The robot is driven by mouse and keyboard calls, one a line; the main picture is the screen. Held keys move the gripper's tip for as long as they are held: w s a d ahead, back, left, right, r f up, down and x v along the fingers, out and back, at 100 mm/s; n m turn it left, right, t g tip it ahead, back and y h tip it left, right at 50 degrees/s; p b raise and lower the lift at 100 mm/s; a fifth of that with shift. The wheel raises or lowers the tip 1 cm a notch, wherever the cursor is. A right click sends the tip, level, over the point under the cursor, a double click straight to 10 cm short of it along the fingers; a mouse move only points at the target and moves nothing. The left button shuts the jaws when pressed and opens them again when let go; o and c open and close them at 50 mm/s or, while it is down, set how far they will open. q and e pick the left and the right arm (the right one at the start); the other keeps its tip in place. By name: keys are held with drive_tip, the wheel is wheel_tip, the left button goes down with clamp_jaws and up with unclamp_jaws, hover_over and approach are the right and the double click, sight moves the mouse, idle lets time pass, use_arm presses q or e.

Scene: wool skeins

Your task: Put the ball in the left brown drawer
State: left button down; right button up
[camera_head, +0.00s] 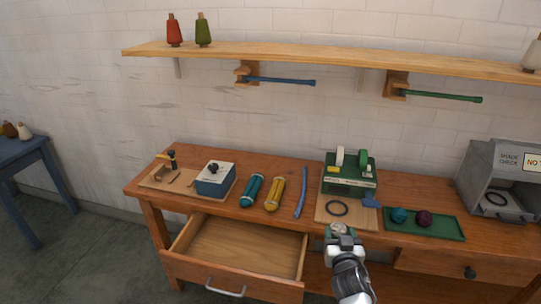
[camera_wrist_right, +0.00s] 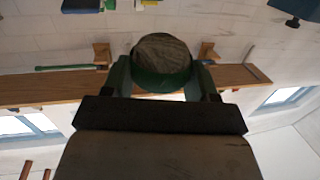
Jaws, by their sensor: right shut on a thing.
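My right gripper (camera_head: 342,238) is raised in front of the table's middle. It is shut on a ball (camera_head: 337,227). In the right wrist view the ball (camera_wrist_right: 162,60) sits between the two fingers of the right gripper (camera_wrist_right: 163,78); it looks grey-brown and dark green. The left brown drawer (camera_head: 231,287) is pulled open and its visible inside is empty. The ball is to the right of this drawer, apart from it. My left gripper is out of view.
The wooden table (camera_head: 285,216) carries a blue box (camera_head: 213,182), teal and yellow skeins, a green device (camera_head: 350,180) and a green tray (camera_head: 446,225) with teal and purple balls. The right drawer (camera_head: 440,262) is shut. A shelf (camera_head: 330,55) runs above.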

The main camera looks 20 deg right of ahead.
drive_tip(key=s+a+r+n+y, duration=0.1)
drive_tip(key=s+a+r+y, duration=0.1)
drive_tip(key=s+a+r, duration=0.2)
drive_tip(key=s+a+r+n+y, duration=0.2)
drive_tip(key=s+a+r, duration=0.3)
drive_tip(key=s+a, duration=0.5)
drive_tip(key=s+y, duration=0.1)
drive_tip(key=s, duration=0.4)
drive_tip(key=shift+a+r+n+t, duration=0.2)
drive_tip(key=shift+a+n+t, duration=0.1)
drive_tip(key=shift+t, duration=0.1)
